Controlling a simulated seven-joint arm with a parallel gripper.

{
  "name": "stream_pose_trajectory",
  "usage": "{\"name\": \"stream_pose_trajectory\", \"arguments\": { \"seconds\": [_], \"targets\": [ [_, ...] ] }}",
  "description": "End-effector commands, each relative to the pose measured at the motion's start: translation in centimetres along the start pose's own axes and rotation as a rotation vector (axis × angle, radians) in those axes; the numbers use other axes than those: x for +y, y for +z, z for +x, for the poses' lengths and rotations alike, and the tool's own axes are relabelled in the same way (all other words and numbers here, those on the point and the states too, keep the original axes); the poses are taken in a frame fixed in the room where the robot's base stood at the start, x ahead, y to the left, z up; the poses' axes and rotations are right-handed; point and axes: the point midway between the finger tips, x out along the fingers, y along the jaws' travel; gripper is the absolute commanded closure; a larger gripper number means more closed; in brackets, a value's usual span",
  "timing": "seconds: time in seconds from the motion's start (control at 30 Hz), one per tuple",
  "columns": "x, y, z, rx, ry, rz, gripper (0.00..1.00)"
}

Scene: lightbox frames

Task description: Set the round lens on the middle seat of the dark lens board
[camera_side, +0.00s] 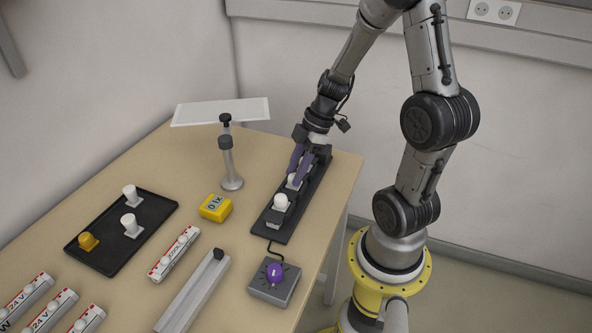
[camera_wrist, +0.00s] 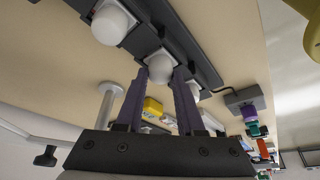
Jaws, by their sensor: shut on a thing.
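The dark lens board (camera_side: 270,228) lies along the table's right side; it also crosses the top of the wrist view (camera_wrist: 205,68). My gripper (camera_side: 297,179), with purple fingers, is shut on a white round lens (camera_wrist: 160,69) at the middle seat. In the side view the fingers partly hide this lens (camera_side: 293,181). I cannot tell whether it rests fully on the seat. Another white lens (camera_side: 281,202) stands on the near seat. A third (camera_wrist: 110,24) sits on the far seat in the wrist view; my gripper hides it in the side view.
A grey box with a purple knob (camera_side: 274,272) is cabled to the board's near end. A yellow 0.1x block (camera_side: 215,208) and a lamp stand (camera_side: 228,160) are left of the board. A black tray (camera_side: 104,254) holds white and yellow pieces.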

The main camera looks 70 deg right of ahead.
Motion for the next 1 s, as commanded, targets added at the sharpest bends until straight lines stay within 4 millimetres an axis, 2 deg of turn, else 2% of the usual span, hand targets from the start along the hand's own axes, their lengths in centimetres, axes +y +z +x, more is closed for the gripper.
{"name": "stream_pose_trajectory", "arguments": {
  "seconds": [0.2,0.23,0.37,0.4,0.77,0.87,1.0],
  "targets": [
    [0.0,0.1,0.3,0.0,-0.001,0.0,1.0],
    [0.0,0.1,0.3,0.0,-0.001,-0.001,0.59],
    [0.0,0.1,0.2,0.0,-0.001,-0.001,0.36],
    [0.0,0.1,0.2,0.0,-0.001,-0.001,0.33],
    [0.0,-0.1,-0.1,0.0,0.001,-0.001,0.33],
    [0.1,-0.1,-1.4,0.002,0.005,-0.002,0.33],
    [0.2,0.0,-4.1,0.001,0.008,-0.001,0.33]
  ]
}}
